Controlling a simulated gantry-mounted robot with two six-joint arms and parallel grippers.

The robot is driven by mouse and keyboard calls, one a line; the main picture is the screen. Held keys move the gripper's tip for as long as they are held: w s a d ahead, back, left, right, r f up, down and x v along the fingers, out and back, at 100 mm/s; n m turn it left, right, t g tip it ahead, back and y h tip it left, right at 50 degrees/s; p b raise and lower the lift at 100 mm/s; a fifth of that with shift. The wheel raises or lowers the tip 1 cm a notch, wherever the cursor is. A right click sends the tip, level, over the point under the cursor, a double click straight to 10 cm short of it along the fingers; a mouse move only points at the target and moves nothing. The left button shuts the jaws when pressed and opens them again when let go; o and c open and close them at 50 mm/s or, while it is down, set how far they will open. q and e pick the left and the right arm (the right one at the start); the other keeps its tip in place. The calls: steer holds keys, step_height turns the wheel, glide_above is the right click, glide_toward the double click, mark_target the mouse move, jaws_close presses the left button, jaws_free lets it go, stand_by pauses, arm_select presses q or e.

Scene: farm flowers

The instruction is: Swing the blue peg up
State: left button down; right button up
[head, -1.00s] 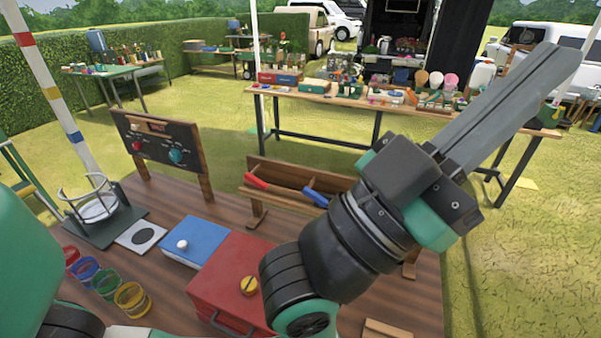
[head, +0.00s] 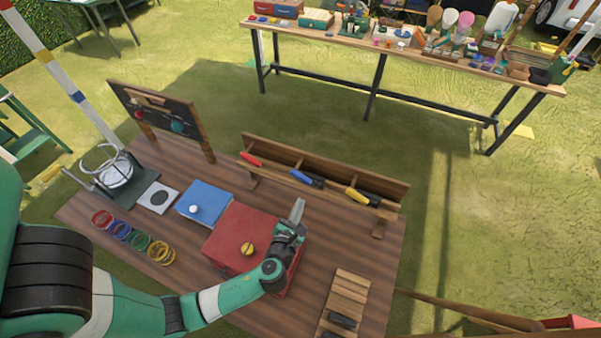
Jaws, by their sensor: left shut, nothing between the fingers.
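The blue peg (head: 301,176) has a blue handle with a dark end and sits at the middle of a long wooden rack (head: 397,190) at the table's back edge. It lies slanting between a red peg (head: 250,159) on the left and a yellow peg (head: 357,196) on the right. My left gripper (head: 298,210) is shut and empty, pointing up the picture over the right edge of the red box (head: 237,222). It is in front of the blue peg and apart from it. My right gripper is not in view.
A blue box (head: 214,198) with a white knob stands left of the red box. Colored rings (head: 139,242) lie at the left, and a dark panel (head: 157,117) stands behind. A slatted wooden block (head: 349,290) lies at the front right. Bare tabletop lies right of my gripper.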

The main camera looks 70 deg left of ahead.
mark_target(301, 177)
arm_select(q)
steer(key=shift+s+a+f+m, duration=0.1)
steer(key=shift+s+f+m, duration=0.1)
steer(key=shift+s, duration=0.3)
steer(key=shift+s+f+m, duration=0.1)
steer(key=shift+s+f, duration=0.1)
steer(key=shift+s, duration=0.3)
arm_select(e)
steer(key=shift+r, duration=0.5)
arm_select(q)
steer(key=shift+w+a, duration=0.1)
steer(key=b+x, duration=0.2)
steer(key=x, duration=0.7)
steer(key=shift+w+a+f, duration=0.15)
steer(key=shift+a+f, duration=0.1)
steer(key=shift+a, duration=0.1)
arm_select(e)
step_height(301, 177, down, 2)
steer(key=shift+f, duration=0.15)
arm_select(q)
steer(key=shift+g, duration=0.3)
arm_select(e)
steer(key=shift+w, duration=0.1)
